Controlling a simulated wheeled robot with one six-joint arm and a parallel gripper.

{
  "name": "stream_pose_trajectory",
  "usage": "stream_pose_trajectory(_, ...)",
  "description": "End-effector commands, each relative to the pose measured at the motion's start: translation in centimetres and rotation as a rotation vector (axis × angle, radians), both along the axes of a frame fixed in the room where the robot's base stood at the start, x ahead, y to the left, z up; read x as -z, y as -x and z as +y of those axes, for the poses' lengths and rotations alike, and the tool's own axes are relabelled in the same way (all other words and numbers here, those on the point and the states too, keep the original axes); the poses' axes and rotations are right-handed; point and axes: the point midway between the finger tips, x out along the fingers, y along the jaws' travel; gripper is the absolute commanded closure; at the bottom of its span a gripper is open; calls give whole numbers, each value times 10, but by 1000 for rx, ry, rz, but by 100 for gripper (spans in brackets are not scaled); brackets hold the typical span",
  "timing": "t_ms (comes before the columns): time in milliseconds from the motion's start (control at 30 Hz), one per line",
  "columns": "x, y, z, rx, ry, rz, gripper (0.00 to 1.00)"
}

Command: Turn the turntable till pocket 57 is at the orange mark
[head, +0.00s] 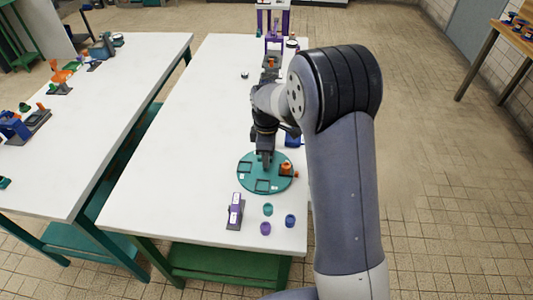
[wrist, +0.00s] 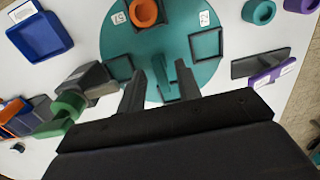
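The teal turntable (head: 250,182) lies flat on the white table, and it fills the top middle of the wrist view (wrist: 170,38). It has square pockets, including an empty one (wrist: 205,45) and another on the left (wrist: 120,67). An orange ring-shaped piece (wrist: 145,13) sits in a pocket at the top. I cannot make out the orange mark surely.
A grey holder with a purple part (head: 235,211) and several small teal, purple and blue cups (head: 266,228) stand in front of the disc. A blue tray (wrist: 40,37) and a green-and-grey fixture (wrist: 62,108) are close by. The table's left half is mostly clear.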

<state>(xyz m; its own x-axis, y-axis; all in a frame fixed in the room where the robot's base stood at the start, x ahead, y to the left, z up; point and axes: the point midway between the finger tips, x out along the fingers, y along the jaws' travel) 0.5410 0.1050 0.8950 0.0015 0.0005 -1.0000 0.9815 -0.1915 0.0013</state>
Motion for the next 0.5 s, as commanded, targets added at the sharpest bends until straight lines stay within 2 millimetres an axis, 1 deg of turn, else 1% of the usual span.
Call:
stream_pose_trajectory(133, -2, 0, 0, 0, 0, 0, 67)
stream_pose_trajectory(233, -12, -1, 0, 0, -1, -2, 67)
stream_pose_trajectory(367, -36, -1, 0, 0, -1, -5, 67)
stream_pose_trajectory(500, -66, -1, 0, 0, -1, -5, 67)
